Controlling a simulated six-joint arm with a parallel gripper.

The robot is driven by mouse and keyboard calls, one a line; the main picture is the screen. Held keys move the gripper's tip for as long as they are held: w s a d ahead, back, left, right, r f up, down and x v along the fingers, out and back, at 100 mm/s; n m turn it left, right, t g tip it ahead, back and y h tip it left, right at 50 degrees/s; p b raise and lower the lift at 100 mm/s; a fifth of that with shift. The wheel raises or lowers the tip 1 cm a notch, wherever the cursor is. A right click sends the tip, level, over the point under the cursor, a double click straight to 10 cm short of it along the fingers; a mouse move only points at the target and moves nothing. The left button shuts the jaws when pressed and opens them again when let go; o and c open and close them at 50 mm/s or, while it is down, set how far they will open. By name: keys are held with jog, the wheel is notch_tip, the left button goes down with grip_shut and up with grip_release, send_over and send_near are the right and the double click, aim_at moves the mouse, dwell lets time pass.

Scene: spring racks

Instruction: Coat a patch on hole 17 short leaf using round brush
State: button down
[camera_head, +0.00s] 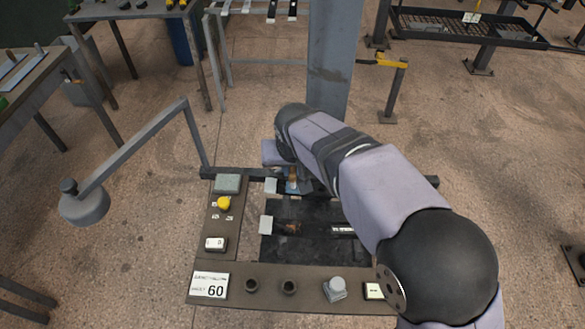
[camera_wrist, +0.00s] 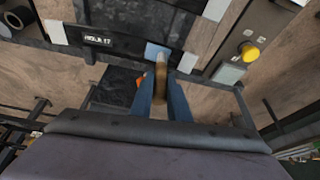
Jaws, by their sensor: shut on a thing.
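My gripper (camera_wrist: 160,98) is shut on the round brush (camera_wrist: 161,72), whose brown handle stands between the blue fingers. In the head view the gripper (camera_head: 292,187) is at the far side of the work frame, partly hidden by my arm. The dark leaf labelled hole 17 (camera_wrist: 120,44) lies across the wrist view, with a pale block at each end. A light blue patch (camera_wrist: 152,50) shows on the leaf near its right block, right by the brush. The brush tip is not clear, so I cannot tell whether it touches.
The frame (camera_head: 260,283) carries a yellow knob (camera_head: 223,203), a grey block (camera_head: 228,183), two dark cups and a sign reading 60 (camera_head: 209,286). Another dark leaf (camera_head: 315,229) lies nearer. A lamp-like arm (camera_head: 140,150) stands left, a grey column (camera_head: 334,60) behind.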

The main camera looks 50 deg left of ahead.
jog(key=shift+r+p, duration=1.6)
jog(key=shift+r, duration=0.8)
